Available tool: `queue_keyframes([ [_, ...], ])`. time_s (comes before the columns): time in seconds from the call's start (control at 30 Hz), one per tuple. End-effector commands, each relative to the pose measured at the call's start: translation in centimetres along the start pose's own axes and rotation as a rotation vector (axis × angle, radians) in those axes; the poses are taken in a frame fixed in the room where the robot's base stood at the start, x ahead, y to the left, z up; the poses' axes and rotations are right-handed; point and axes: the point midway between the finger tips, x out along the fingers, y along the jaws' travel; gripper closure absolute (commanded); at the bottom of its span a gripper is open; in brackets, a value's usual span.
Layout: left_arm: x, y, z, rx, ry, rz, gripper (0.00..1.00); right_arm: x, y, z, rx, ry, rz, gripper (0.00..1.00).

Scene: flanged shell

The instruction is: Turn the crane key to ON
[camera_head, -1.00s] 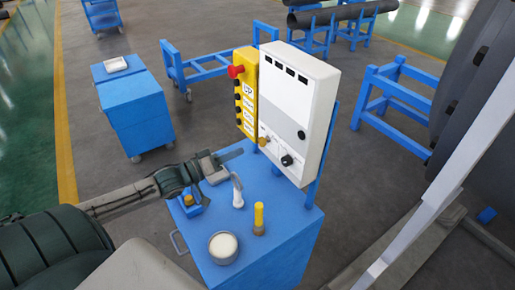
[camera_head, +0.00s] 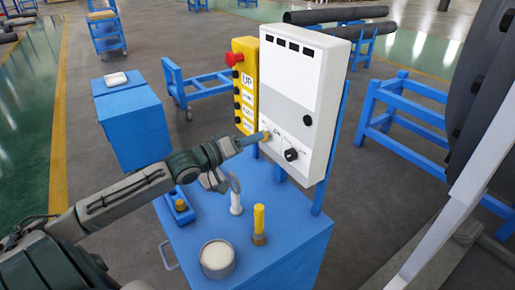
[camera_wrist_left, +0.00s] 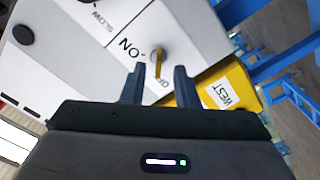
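The crane key (camera_wrist_left: 158,66) is a small brass-coloured piece on the lower front of the white control box (camera_head: 302,84). In the left wrist view the word ON is printed to its left, and a partly hidden label starting with O lies below it. My left gripper (camera_head: 262,138) reaches the lower left of the box in the head view. In the wrist view its two dark fingers (camera_wrist_left: 160,74) are apart, one on each side of the key. I cannot tell whether they touch it. My right gripper is not in view.
A black knob (camera_head: 291,155) sits right of the key. The yellow pendant (camera_head: 244,85) with a red button stands beside the box. The blue cart top (camera_head: 200,222) holds a white-topped tin (camera_head: 217,259), a yellow-handled tool (camera_head: 259,222) and a white bottle (camera_head: 236,200).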

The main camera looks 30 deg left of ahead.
Motion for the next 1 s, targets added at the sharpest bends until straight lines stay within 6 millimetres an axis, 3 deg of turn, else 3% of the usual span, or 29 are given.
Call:
queue_keyframes([
  [0.2,1.4,0.0,0.1,-0.001,0.001,0.004,0.73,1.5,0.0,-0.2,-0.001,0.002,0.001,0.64],
  [0.63,1.9,0.2,0.1,0.001,-0.007,0.006,0.73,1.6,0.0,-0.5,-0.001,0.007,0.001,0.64],
  [0.8,1.9,0.2,0.1,0.001,-0.007,0.006,1.0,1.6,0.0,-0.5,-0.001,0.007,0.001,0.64],
  [1.0,1.9,0.2,0.1,0.004,-0.007,0.006,1.0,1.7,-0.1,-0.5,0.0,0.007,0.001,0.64],
])
